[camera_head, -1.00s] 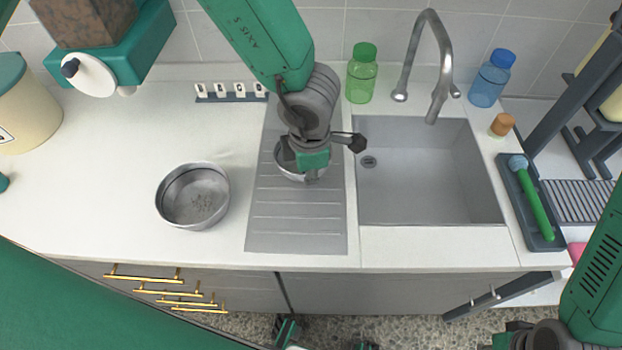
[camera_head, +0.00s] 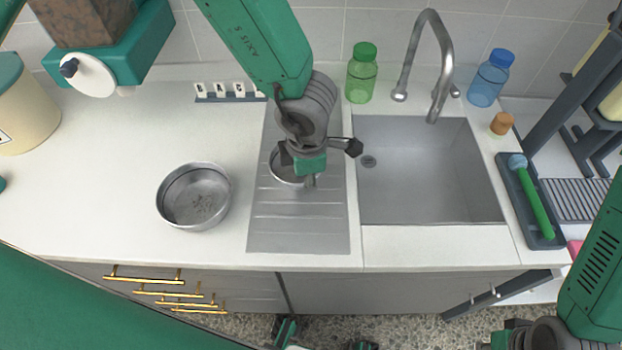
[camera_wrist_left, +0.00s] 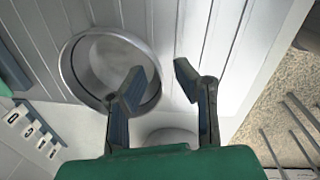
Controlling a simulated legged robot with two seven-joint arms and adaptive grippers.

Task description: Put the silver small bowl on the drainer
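The silver small bowl (camera_head: 283,174) is on the ridged drainer (camera_head: 300,236), left of the sink, partly hidden by my left gripper in the head view. In the left wrist view the bowl (camera_wrist_left: 100,62) shows as a round rim over the drainer's grooves. My left gripper (camera_head: 311,180) is above the drainer at the bowl's right side. In the wrist view its fingers (camera_wrist_left: 160,76) are spread apart with nothing clamped between them; one finger overlaps the bowl's rim. My right gripper (camera_head: 512,335) is only partly visible at the lower right, and its fingers cannot be made out.
A larger silver bowl (camera_head: 194,197) stands on the counter left of the drainer. The sink (camera_head: 430,180) with its tap (camera_head: 440,70) is to the right. A green bottle (camera_head: 362,75) and a blue bottle (camera_head: 491,78) stand behind. A brush tray (camera_head: 520,205) lies far right.

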